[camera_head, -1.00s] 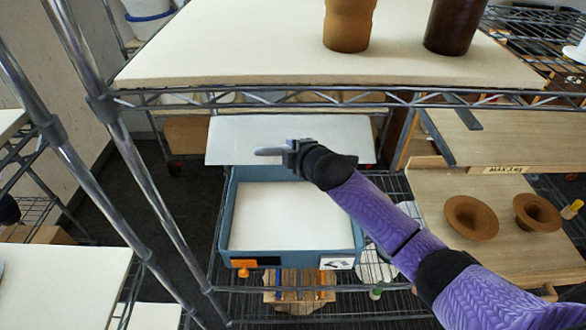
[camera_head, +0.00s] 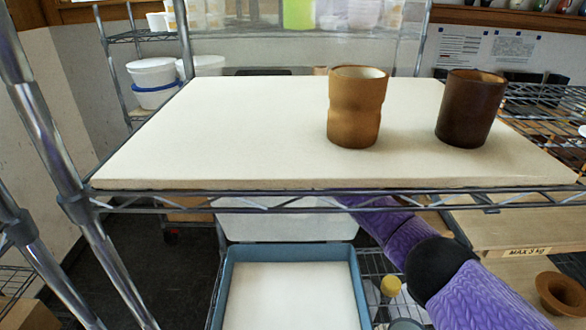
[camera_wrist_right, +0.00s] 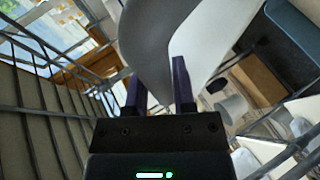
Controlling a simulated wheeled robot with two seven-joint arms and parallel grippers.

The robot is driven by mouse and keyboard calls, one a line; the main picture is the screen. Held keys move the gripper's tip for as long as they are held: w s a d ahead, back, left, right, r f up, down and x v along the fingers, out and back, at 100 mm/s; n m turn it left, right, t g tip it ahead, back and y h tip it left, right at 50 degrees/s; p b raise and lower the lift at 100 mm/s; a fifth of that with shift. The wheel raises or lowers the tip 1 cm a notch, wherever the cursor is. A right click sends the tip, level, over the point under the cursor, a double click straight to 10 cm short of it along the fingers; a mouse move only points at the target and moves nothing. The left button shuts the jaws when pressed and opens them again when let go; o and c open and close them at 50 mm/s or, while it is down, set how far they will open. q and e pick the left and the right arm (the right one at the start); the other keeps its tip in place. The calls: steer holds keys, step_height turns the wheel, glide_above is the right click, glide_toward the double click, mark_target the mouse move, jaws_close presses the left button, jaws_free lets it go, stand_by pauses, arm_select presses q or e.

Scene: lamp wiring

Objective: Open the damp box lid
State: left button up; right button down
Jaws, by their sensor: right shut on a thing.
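The damp box (camera_head: 290,252) is a blue open-topped box with a white inside, low in the head view; its front is cut off by the frame. Its pale lid (camera_head: 290,228) is raised behind the box's rear edge, and the shelf above hides its upper part. My right arm reaches in from the right under that shelf, which hides its gripper in the head view. In the right wrist view my right gripper (camera_wrist_right: 156,72) is shut on a grey-white curved sheet, which looks like the lid. My left gripper is not in view.
A cream shelf board (camera_head: 240,125) spans above the box, carrying a tan cup (camera_head: 357,112) and a dark brown cup (camera_head: 470,110). A metal post (camera_head: 50,150) stands at left. At right are a wooden board (camera_head: 515,228) and a brown flared bowl (camera_head: 562,292).

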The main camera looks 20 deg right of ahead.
steer(key=shift+c, duration=2.2)
jaws_free()
steer(key=shift+s+r, duration=0.15)
steer(key=shift+s, duration=0.1)
steer(key=s+d+b, duration=0.1)
steer(key=s+d, duration=0.1)
steer(key=s, duration=1)
steer(key=shift+s+r, duration=0.15)
steer(key=shift+s, duration=0.05)
